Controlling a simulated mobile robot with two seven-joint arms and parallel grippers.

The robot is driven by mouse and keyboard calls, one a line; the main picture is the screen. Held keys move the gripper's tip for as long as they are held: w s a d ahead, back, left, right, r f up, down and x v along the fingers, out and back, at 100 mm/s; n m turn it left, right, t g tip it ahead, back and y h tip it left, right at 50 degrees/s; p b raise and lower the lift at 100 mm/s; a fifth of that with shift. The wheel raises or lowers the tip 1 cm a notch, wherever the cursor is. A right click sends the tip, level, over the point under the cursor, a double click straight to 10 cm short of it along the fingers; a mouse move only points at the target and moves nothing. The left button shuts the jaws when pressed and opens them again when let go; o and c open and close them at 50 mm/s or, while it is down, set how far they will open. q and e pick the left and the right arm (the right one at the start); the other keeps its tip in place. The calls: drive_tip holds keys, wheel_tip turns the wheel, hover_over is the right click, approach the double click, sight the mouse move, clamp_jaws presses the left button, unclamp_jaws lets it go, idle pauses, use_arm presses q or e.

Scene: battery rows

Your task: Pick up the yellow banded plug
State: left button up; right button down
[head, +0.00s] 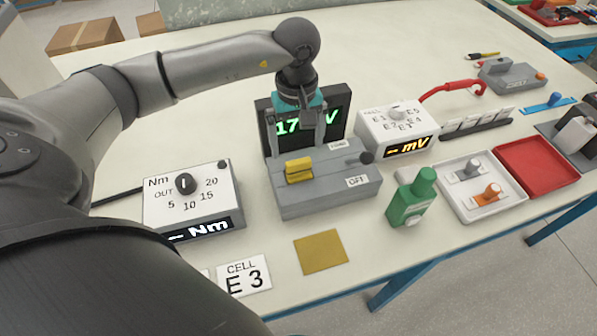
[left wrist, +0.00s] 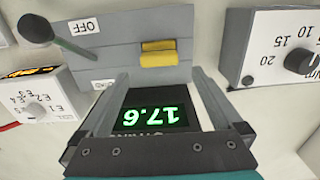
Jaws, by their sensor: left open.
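A yellow piece (head: 299,170), the only yellow plug-like thing I see, sits on top of the grey box (head: 330,194) with the OFF label. It also shows in the left wrist view (left wrist: 160,58), near the top middle; I cannot make out a band on it. My left gripper (head: 296,150) points down above the back of the grey box. In the left wrist view its two fingers (left wrist: 160,77) are apart with nothing between them, and the yellow piece lies just beyond the tips. My right gripper is not in view.
A green 17.6 display (head: 335,123) stands behind the box. An Nm meter (head: 190,195) is to the left, an mV meter (head: 397,128) to the right. A green bottle (head: 413,199), a white tray (head: 455,200) with two plugs and a red tray (head: 537,163) are further right. A yellow square (head: 320,252) lies in front.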

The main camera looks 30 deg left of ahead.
sight(299, 161)
use_arm(q)
drive_tip(key=f, duration=0.4)
drive_tip(key=shift+s+d+f, duration=0.25)
drive_tip(key=shift+d+f, duration=0.1)
drive_tip(key=shift+f, duration=0.5)
drive_tip(key=shift+r, duration=0.1)
drive_tip(key=c, duration=1.5)
